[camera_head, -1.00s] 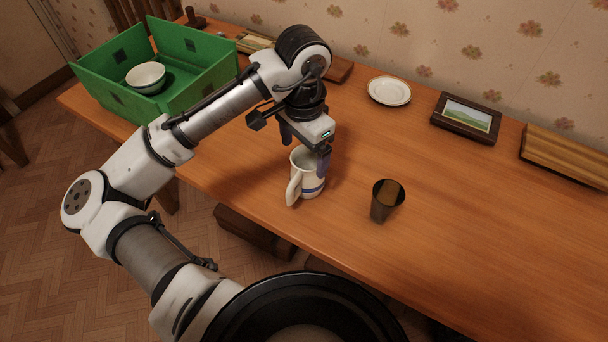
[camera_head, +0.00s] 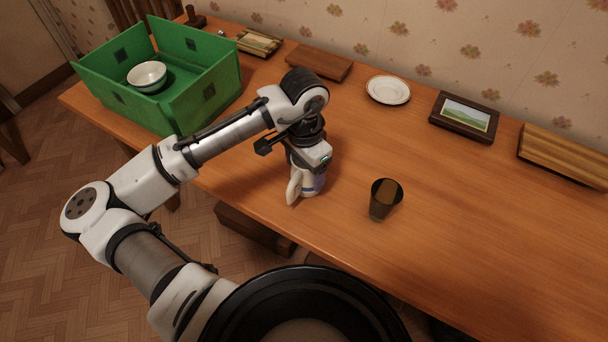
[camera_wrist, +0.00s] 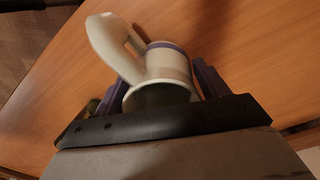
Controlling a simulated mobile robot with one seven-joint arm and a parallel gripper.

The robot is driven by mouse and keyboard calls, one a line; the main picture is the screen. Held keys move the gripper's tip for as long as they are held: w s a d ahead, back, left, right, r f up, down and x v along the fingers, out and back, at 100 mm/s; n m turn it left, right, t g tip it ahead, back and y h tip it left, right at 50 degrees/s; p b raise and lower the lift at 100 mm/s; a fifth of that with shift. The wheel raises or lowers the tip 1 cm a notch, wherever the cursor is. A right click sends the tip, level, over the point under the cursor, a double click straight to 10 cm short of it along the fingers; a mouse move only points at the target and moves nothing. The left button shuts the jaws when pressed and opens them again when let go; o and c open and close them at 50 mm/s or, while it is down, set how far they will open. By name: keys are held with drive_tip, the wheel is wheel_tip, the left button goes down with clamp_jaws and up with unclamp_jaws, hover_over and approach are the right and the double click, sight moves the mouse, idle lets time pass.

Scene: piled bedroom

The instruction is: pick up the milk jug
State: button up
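The milk jug (camera_head: 308,186) is cream with a blue band and a large handle, and stands upright near the table's front edge. My gripper (camera_head: 309,168) is lowered over it from above and hides its rim. In the wrist view, the jug (camera_wrist: 167,66) lies between the two purple fingers of my gripper (camera_wrist: 160,82), its open mouth close to the palm. The fingers are spread, one on each side of the body, with a small gap on the right. The handle sticks out to the upper left, outside the grip.
A dark cup (camera_head: 385,199) stands just right of the jug. A green crate (camera_head: 196,95) holding a white bowl (camera_head: 147,77) is at the left. A plate (camera_head: 388,90), a picture frame (camera_head: 465,116) and wooden boards (camera_head: 318,62) line the back. The right front is clear.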

drive_tip(key=c, duration=1.2)
